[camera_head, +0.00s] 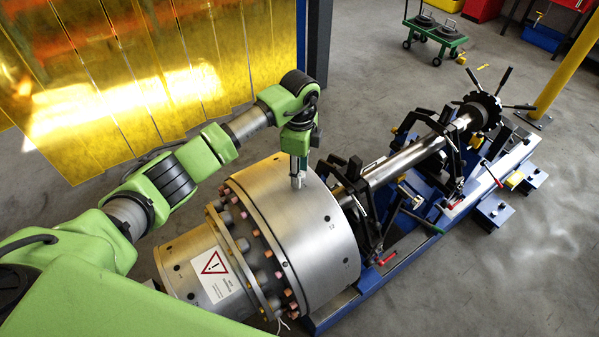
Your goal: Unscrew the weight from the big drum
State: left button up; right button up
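The big drum (325,237) is a large silver metal cylinder in the middle of the camera_head view, lying on its side with a bolted flange on its left. My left arm comes in from the left, and its gripper (297,183) points down at the top of the drum. The fingertips are at or just above the drum's upper surface. The weight cannot be made out; the spot under the fingertips is too small and partly covered. Whether the fingers are closed on something cannot be told. My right gripper is not in view.
A shaft (400,160) runs from the drum to a toothed disc (482,110) at upper right, on a blue stand (375,275) with black clamps. Yellow curtains (150,80) hang behind my arm. A green cart (435,32) stands far back.

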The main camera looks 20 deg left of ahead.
pick_arm(q)
grip_shut()
jog(key=shift+r+n+p, duration=0.25)
jog(key=shift+n+p, duration=0.4)
jog(key=shift+n, duration=0.25)
jog(key=n+p, duration=0.1)
jog(key=n, duration=0.1)
jog(key=shift+n, duration=0.3)
jog(key=shift+f+n+p, duration=0.1)
jog(key=shift+n+p, duration=0.3)
jog(key=shift+n, duration=0.3)
jog(key=shift+f+n, duration=0.1)
jog(key=shift+n, duration=0.6)
jog(key=shift+r, duration=0.35)
jog(key=shift+r, duration=3.2)
